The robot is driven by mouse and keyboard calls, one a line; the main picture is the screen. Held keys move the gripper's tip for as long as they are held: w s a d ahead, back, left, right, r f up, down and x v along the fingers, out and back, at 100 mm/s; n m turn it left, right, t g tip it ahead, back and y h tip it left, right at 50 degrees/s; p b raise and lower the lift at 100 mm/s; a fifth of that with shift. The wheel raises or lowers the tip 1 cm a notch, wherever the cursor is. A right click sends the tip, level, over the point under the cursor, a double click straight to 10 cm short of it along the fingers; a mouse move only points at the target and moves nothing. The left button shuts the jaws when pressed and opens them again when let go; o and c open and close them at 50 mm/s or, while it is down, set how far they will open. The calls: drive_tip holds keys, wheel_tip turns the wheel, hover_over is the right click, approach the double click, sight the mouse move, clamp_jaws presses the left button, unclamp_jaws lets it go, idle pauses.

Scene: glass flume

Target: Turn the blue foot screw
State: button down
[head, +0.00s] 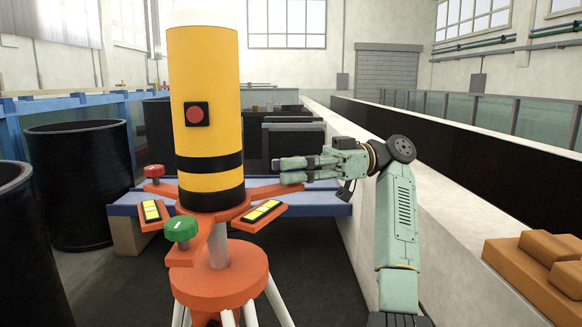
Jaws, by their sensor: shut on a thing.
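A yellow cylinder (208,110) with black bands and a red button stands on an orange three-armed base (225,208). A red foot screw (154,171) is on its back left arm, and a green foot screw (181,228) is on its front arm. My gripper (291,170) reaches in from the right and is shut at the end of the right orange arm.
Two yellow-marked levels (264,211) (151,212) sit on the base's plates. Below is an orange tripod head (219,284) with white legs. Black tubs (78,180) stand at left, a blue beam (125,209) runs behind, and orange-brown blocks (535,262) lie on the right ledge.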

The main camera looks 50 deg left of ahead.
idle(0.4)
drive_tip(key=c, duration=1.2)
unclamp_jaws()
drive_tip(key=shift+y, duration=0.3)
